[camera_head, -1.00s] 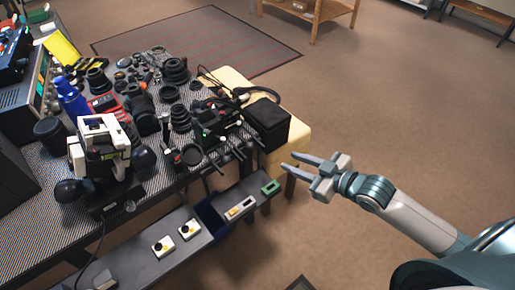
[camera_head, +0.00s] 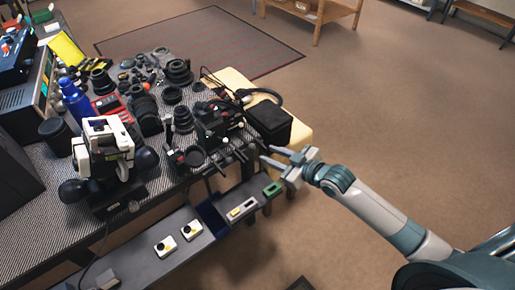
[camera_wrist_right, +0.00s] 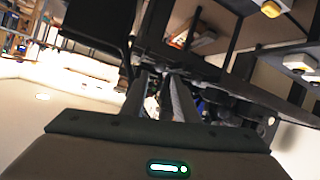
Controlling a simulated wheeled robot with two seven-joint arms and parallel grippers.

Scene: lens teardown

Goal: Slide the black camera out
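The black camera (camera_head: 212,128) sits in a dark rig with rods and knobs near the right front edge of the table, among other dark gear. Its outline is hard to separate from the rig. My right gripper (camera_head: 266,155) is open and empty, just off the table's right front corner. Its fingers point left toward the rods and stay apart from the camera. In the right wrist view my two fingers (camera_wrist_right: 158,98) stand apart, with dark rig parts beyond them; I cannot tell the camera there. My left gripper is not in view.
A black box (camera_head: 269,120) stands on a cream surface (camera_head: 299,132) right beside the rig. Lenses (camera_head: 178,72) crowd the table behind. A lower shelf (camera_head: 150,262) holds small yellow-and-white devices (camera_head: 191,230) and a green part (camera_head: 272,189). The floor at right is clear.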

